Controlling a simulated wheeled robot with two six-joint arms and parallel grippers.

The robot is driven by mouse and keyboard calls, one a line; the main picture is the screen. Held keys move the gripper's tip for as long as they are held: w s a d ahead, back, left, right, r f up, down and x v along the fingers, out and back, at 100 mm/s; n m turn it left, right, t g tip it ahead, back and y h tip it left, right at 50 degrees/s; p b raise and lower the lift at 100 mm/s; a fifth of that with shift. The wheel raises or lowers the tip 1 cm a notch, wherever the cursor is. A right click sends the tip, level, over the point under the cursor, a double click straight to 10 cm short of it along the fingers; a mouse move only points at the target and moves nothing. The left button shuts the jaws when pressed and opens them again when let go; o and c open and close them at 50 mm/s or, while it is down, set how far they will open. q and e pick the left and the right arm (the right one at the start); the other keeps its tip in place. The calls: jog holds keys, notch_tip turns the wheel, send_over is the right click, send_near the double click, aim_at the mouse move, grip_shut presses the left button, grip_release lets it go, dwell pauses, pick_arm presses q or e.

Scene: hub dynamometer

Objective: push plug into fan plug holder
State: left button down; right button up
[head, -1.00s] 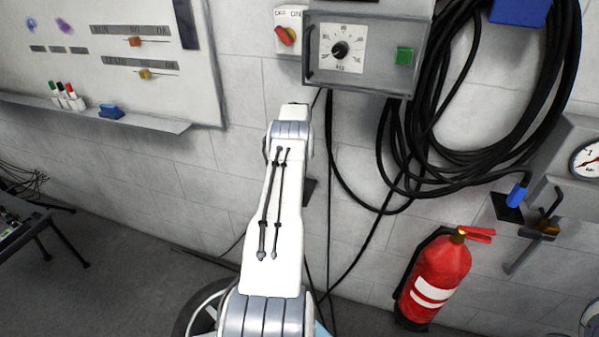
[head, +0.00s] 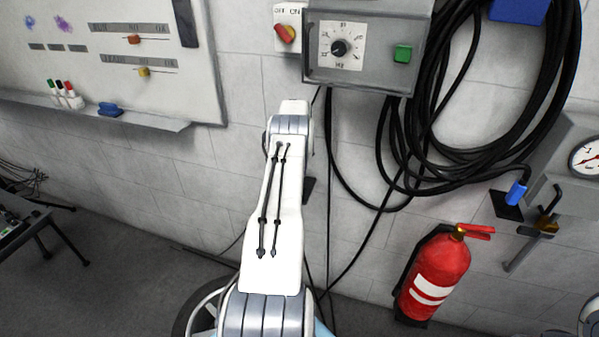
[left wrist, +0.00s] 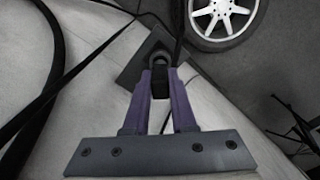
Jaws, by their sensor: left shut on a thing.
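My left gripper (left wrist: 161,84) has two purple fingers and is shut on a black plug (left wrist: 160,76) in the left wrist view. The plug is at a grey round socket on a dark plate (left wrist: 136,68), the holder against the wall. I cannot tell how deep the plug sits in it. A dark cable runs up from the holder area. In the head view my own white left arm hides the gripper and plug; a dark plate edge (head: 309,190) shows just right of the arm. My right gripper is not in view.
A grey control box (head: 375,75) with a dial and a red switch (head: 286,33) are above the arm. Coiled black cables (head: 400,150) hang at right. A blue connector (head: 516,192) and a fire extinguisher (head: 435,275) are further right. A wheel (left wrist: 222,18) is near the holder.

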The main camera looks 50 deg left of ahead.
pick_arm(q)
jog(key=shift+f, duration=0.15)
jog(key=shift+f+b, duration=0.5)
jog(key=shift+b, duration=0.05)
jog(key=shift+f, duration=0.15)
dwell(0.4)
jog(key=shift+f+b, duration=0.5)
jog(key=shift+f, duration=0.05)
jog(key=c, duration=0.7)
grip_release()
jog(key=shift+o, duration=0.2)
